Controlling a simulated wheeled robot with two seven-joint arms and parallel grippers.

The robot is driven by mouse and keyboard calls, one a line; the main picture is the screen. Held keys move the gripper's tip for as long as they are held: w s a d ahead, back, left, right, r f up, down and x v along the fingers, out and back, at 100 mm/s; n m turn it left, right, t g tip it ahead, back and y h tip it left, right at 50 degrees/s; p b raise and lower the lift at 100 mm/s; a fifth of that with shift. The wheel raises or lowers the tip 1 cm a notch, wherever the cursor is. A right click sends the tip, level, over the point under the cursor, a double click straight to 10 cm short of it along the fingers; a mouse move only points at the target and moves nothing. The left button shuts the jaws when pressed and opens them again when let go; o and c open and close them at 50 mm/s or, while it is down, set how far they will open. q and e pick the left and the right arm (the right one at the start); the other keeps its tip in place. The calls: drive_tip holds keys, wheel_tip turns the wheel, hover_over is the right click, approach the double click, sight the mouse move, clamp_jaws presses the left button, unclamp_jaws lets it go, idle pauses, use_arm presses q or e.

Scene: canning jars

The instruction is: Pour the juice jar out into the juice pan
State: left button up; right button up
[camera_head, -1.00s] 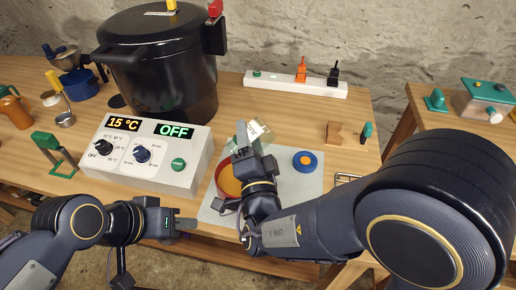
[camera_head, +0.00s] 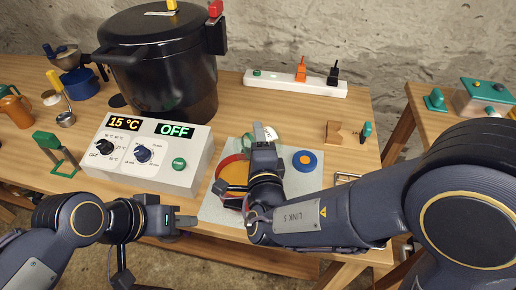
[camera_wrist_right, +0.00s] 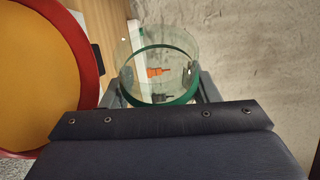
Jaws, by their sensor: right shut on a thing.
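The red juice pan (camera_head: 219,187) with orange juice in it sits on the light mat, partly hidden by my right gripper; it also fills the left of the right wrist view (camera_wrist_right: 92,60). My right gripper (camera_head: 265,148) is shut on the clear glass juice jar (camera_wrist_right: 160,58), beside the pan's right part. The jar looks empty; an orange plug shows through its glass.
A control box (camera_head: 150,155) reading 15 °C and OFF stands left of the mat (camera_head: 297,185). A big black pot (camera_head: 165,75) is behind it.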

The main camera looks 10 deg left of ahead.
drive_tip(key=m, duration=0.1)
drive_tip(key=w+d+f+m+g+b, duration=0.1)
drive_tip(key=m, duration=0.1)
drive_tip(key=shift+f+g, duration=0.25)
drive_tip(key=shift+g, duration=0.05)
drive_tip(key=shift+s+m, duration=0.1)
drive_tip(key=shift+m, duration=0.3)
drive_tip(key=shift+a+m+g, duration=0.1)
drive_tip(key=shift+m+g, duration=0.3)
drive_tip(key=shift+m, duration=0.1)
drive_tip(key=m+g+y+b, duration=0.1)
drive_tip(key=m+b, duration=0.1)
drive_tip(key=a+m+g+y+b, duration=0.1)
drive_tip(key=m+b, duration=0.1)
drive_tip(key=s+f+m+g+y+b, duration=0.1)
drive_tip(key=m+b, duration=0.1)
drive_tip(key=shift+s+a, duration=0.1)
drive_tip(key=shift+a, duration=0.05)
drive_tip(key=shift+s+a+m+g+b, duration=0.2)
drive_tip(key=shift+m+g+b, duration=0.1)
drive_tip(key=shift+m+g, duration=0.15)
drive_tip(key=shift+r+y, duration=0.2)
drive_tip(key=shift+y, duration=0.1)
drive_tip(key=shift+a+r, duration=0.1)
drive_tip(key=shift+s, duration=0.15)
